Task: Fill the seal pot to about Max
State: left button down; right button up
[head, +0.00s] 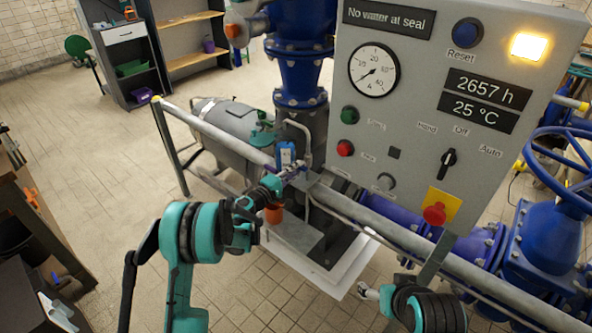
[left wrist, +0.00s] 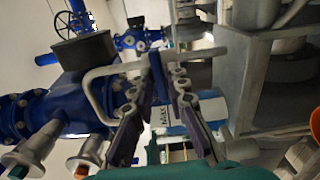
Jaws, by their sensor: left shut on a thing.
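The seal pot appears to be the small blue and white vessel (head: 286,154) by the rail, beside a bent grey pipe (head: 307,140). A blue and white labelled part (left wrist: 196,118) shows behind the fingers, partly hidden. My right gripper (head: 368,292) is low at the front, right of the white plinth; its finger opening is unclear.
The grey control panel (head: 415,140) reads "No water at seal", with an amber lamp (head: 528,46) lit. A grey rail (head: 400,232) crosses before the pump. Blue pipework and a handwheel (head: 560,165) stand right. The tiled floor (head: 90,150) at left is open.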

dwell(0.3)
pick_arm(q)
jog(key=c, duration=1.6)
grip_release()
jog(key=v, duration=1.2)
